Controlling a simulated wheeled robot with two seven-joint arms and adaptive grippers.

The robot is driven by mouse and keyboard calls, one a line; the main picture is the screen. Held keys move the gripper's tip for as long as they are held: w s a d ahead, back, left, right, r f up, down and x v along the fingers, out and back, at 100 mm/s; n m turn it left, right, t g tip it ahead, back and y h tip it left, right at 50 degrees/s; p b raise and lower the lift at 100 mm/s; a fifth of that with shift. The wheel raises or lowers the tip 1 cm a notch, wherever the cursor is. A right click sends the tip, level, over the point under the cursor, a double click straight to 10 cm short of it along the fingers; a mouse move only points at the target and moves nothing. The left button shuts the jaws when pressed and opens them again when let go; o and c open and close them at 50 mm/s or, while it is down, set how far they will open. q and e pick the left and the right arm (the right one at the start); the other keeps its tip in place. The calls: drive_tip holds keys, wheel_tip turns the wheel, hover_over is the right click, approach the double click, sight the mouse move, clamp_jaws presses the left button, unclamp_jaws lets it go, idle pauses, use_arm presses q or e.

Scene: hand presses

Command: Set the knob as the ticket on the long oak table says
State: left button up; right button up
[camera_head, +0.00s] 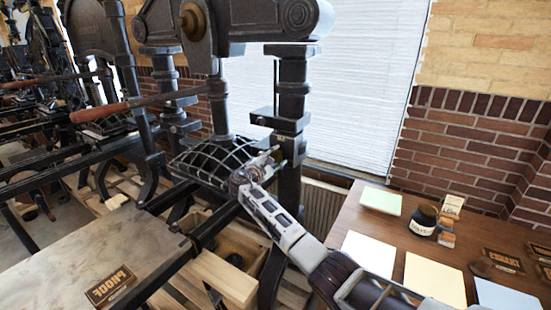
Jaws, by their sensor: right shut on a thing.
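My right gripper (266,166) reaches in from the lower right to the black iron hand press (293,75). It is shut at the press's right column, beside the ribbed platen (205,160). The knob is mostly hidden by the fingers, and its setting cannot be read. A brown wooden table (335,215) stands at the right, likely the long oak table. My left gripper is not in view.
The table holds pale paper sheets (368,252), a dark ink jar (423,219) and dark lettered plates (502,261). A "PROOF" plate (110,286) lies on the flat bed at the left. The press's long handle (125,106) juts left. More presses stand behind.

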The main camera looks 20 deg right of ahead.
drive_tip(key=o, duration=1)
drive_tip(key=shift+f, duration=0.15)
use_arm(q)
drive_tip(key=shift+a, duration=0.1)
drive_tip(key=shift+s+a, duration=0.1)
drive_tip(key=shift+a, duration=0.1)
use_arm(e)
drive_tip(key=shift+a, duration=0.1)
drive_tip(key=shift+v, duration=0.8)
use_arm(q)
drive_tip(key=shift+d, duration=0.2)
use_arm(e)
drive_tip(key=v, duration=1)
drive_tip(key=shift+s+a, duration=0.1)
drive_tip(key=shift+a, duration=0.05)
